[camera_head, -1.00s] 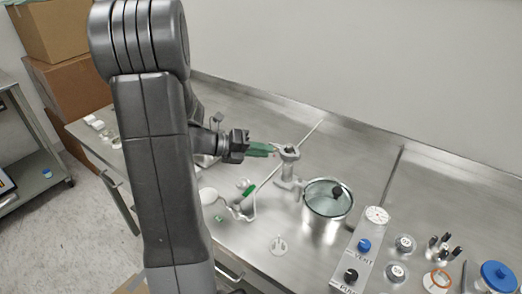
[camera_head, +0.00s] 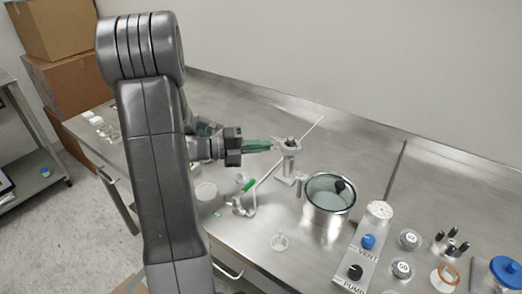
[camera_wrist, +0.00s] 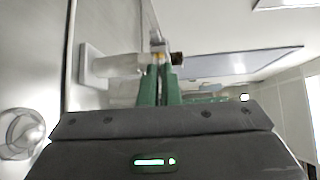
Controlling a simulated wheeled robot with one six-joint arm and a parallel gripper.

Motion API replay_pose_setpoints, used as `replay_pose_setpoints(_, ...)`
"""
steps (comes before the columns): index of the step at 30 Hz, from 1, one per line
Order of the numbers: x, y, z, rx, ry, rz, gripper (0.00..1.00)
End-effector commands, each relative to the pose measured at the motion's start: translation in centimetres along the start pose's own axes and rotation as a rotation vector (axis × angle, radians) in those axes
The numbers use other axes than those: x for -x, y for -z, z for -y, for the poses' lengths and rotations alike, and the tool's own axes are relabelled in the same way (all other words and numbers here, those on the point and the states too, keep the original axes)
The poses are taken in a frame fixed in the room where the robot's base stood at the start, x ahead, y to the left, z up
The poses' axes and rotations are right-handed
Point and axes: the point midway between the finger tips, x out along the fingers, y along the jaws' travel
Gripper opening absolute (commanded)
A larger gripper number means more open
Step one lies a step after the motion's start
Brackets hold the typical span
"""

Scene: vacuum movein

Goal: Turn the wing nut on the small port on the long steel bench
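The small port (camera_head: 287,165) stands upright on the long steel bench (camera_head: 330,130) as a short grey post with a clamp on top. The wing nut is small and sits around the clamp at the post's top; its wings are hard to make out. My gripper (camera_head: 270,146) comes in level from the left, its green fingertips at the clamp. In the wrist view the two green fingers (camera_wrist: 160,72) stand close together with a narrow gap, and the port (camera_wrist: 118,64) lies sideways beyond them. I cannot tell whether the tips touch or grip the nut.
A glass-lidded steel pot (camera_head: 329,196) stands right of the port. A bent tube with a green handle (camera_head: 249,185) lies in front. A control box with VENT and PUMP knobs (camera_head: 366,240) and small parts fill the right. The bench behind the port is mostly clear.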

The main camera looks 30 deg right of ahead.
Motion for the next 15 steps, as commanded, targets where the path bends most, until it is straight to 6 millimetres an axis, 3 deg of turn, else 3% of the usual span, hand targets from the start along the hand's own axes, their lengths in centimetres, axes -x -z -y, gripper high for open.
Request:
replay_pose_setpoints(1,0.02,-0.01,-0.72,0.029,0.028,0.002,0.00)
replay_pose_setpoints(15,-0.10,0.14,-1.14,0.235,0.232,0.001,0.00)
